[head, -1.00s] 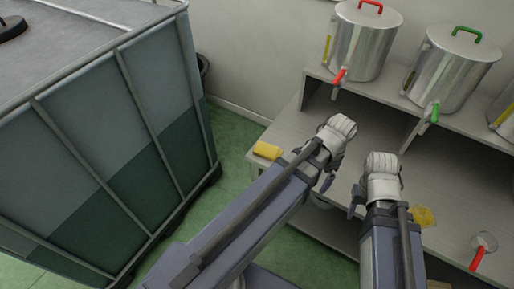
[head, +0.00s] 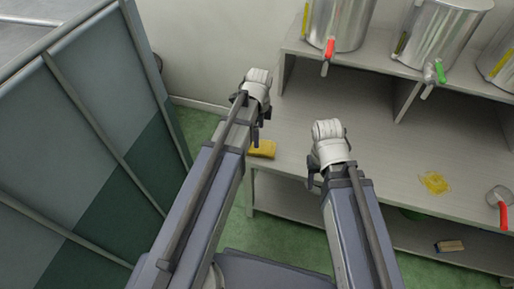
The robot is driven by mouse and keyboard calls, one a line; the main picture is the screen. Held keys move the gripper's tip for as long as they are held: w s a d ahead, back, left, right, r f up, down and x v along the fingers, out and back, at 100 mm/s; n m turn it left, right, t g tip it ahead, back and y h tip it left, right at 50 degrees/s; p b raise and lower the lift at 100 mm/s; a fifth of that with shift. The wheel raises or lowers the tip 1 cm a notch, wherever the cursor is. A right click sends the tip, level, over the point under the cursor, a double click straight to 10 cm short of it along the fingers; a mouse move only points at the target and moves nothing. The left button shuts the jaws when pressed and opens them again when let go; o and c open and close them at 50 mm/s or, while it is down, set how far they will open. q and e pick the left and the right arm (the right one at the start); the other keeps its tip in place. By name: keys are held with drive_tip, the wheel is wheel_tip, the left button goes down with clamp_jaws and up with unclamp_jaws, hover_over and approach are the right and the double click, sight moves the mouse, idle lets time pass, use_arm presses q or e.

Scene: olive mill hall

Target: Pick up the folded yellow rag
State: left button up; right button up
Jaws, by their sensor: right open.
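The folded yellow rag (head: 262,149) lies on the left front corner of the grey bench top as a small thick yellow block. Its left end meets the edge of my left arm in the picture. My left gripper (head: 257,118) is just above the rag in the head view; its fingers are partly hidden and I cannot tell whether they are open. I see no contact with the rag. My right gripper (head: 322,178) is open and empty over the bench's front part, to the right of the rag.
Steel cans with taps (head: 337,22) stand on the raised shelf behind. A small brown-and-blue object (head: 449,246) lies on the lower shelf.

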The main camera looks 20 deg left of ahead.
use_arm(q)
drive_tip(key=shift+d+f+b, duration=0.15)
drive_tip(key=shift+f+b, duration=3.4)
drive_tip(key=shift+f, duration=0.25)
drive_tip(key=shift+r, duration=0.1)
drive_tip(key=c, duration=1.1)
drive_tip(key=shift+c, duration=0.2)
wheel_tip(320, 180, up, 10)
drive_tip(key=p, duration=1)
